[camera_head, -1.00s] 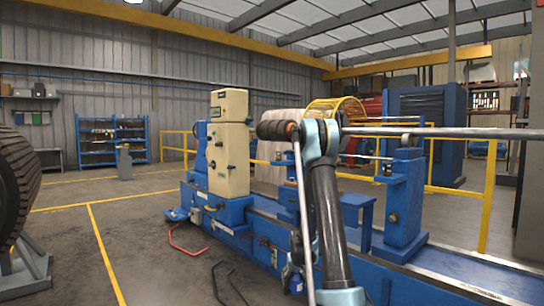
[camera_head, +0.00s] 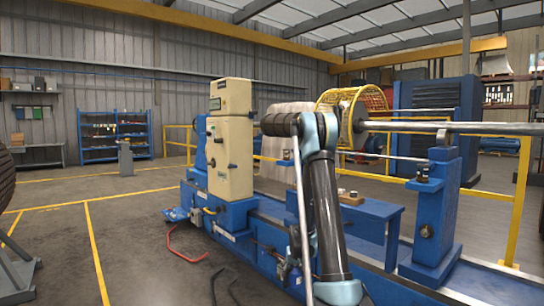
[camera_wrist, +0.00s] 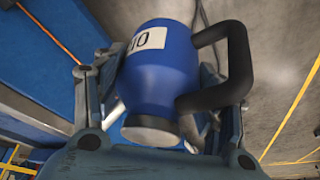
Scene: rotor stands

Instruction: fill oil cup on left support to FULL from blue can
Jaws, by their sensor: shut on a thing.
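A blue can (camera_wrist: 160,75) with a white label, a black handle and a pale round cap or base fills the middle of the wrist view. My gripper (camera_wrist: 155,88) is shut on it, one finger on each side. The can appears tilted; its spout is not clear. In the head view my arm hides most of the gripper. A blue support (camera_head: 437,205) stands on the machine bed, right of my arm, with the shaft passing at its top. A small dark fitting (camera_head: 422,174), possibly the oil cup, sits on its left ledge. Its oil level is too small to read.
A cream control cabinet (camera_head: 230,150) stands on the blue bed left of my arm. A yellow mesh guard (camera_head: 355,105) surrounds the shaft end. A blue side table (camera_head: 360,215) carries small items. Yellow rails (camera_head: 515,200) stand behind. The floor at left is mostly clear.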

